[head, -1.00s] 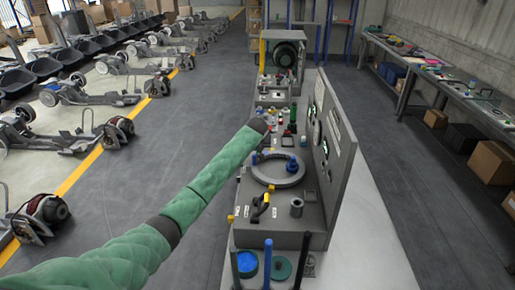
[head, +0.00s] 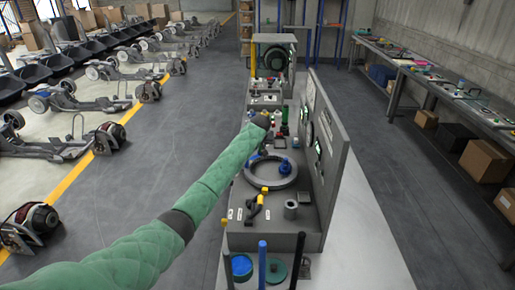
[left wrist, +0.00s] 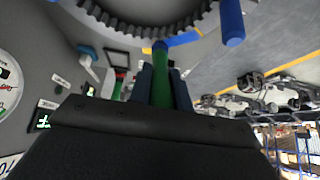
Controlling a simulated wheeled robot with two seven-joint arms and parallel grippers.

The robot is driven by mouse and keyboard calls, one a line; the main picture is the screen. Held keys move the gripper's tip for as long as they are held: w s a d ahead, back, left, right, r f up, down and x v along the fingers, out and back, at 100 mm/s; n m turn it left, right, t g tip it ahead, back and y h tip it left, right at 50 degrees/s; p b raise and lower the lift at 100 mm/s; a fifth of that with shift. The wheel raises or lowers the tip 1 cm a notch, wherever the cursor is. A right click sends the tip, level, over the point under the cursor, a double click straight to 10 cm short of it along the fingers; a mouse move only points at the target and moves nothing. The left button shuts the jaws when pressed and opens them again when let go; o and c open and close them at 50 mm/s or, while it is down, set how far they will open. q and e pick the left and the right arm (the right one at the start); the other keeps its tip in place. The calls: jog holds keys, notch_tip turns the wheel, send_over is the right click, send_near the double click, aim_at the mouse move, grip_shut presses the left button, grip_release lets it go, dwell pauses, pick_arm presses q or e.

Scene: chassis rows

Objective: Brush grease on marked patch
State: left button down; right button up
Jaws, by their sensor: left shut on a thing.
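My left gripper (left wrist: 163,85) is shut on a slim green handle with a blue end, which looks like the brush (left wrist: 161,72). The blue end points up toward a toothed ring (left wrist: 135,14) at the top of the left wrist view; I cannot tell if they touch. In the head view the ring (head: 251,178) lies flat on the grey bench, and my left arm reaches over the bench beyond it. The gripper's fingers are hidden there. I cannot make out a marked patch. A tub with blue contents (head: 241,266) stands at the near end. My right gripper is not in view.
A grey upright panel (head: 328,150) borders the bench on the right. Blue and black posts (head: 262,262) rise at its near end. A grey cylinder (head: 291,210) and small coloured parts stand on it.

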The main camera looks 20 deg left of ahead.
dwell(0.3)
pick_arm(q)
jog(key=shift+w+r+p, duration=0.1)
jog(key=shift+r+p, duration=0.65)
jog(key=shift+r, duration=0.1)
jog(key=shift+r+p, duration=0.7)
jog(key=shift+r, duration=1.4)
jog(key=shift+r, duration=1.5)
